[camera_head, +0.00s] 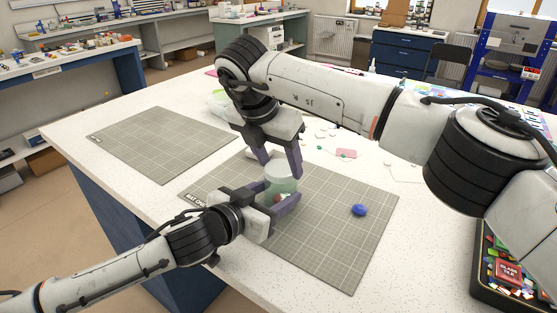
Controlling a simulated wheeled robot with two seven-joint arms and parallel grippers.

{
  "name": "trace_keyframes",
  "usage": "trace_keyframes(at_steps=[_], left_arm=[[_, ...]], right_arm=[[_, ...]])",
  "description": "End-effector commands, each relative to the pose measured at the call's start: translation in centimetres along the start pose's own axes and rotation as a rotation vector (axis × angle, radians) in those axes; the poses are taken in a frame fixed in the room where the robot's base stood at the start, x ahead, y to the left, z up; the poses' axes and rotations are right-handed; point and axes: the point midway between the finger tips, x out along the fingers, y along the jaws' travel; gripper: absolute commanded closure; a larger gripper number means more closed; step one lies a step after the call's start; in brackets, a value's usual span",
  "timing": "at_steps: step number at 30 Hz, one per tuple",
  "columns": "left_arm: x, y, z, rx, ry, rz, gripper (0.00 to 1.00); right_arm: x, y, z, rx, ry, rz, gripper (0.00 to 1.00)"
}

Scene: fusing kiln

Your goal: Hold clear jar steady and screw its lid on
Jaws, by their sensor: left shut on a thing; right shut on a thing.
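The clear jar (283,186) stands upright on the right grey gridded mat, looking pale green with something reddish inside near the bottom. My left gripper (278,196) comes in low from the left and is shut around the jar's body. My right gripper (281,168) points down from above, its fingers shut on the pale lid (280,167) at the jar's top. The lid sits at the mouth; whether its threads are engaged cannot be told. The fingers hide parts of the jar's sides.
A blue round object (359,210) lies on the right mat (335,250), right of the jar. A second gridded mat (160,143) lies empty at left. A pink piece (346,153) and small bits lie behind. A dark tray of colourful packets (510,270) is at lower right.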

Motion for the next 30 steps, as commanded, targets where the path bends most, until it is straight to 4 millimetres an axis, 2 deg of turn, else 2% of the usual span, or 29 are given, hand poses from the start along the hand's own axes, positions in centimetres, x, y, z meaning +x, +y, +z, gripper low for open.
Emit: trace_keyframes(at_steps=[13,14,17,26,30], left_arm=[[0.0,0.3,0.0,-0.001,0.001,0.008,1.0],[0.0,0.4,0.0,-0.001,0.001,0.008,1.0],[0.0,0.3,0.0,-0.001,0.001,0.008,1.0],[0.0,0.2,0.0,-0.001,0.0,0.005,1.0],[0.0,0.2,0.0,-0.001,0.0,0.004,1.0]], right_arm=[[0.1,0.0,0.0,0.001,0.0,0.0,0.66],[0.1,0.0,0.0,0.001,0.0,0.0,0.43],[0.1,0.0,0.0,0.001,0.0,0.0,0.26],[0.0,0.0,0.1,0.001,0.0,0.0,0.26],[-0.9,0.0,0.5,0.003,-0.002,0.0,0.26]])
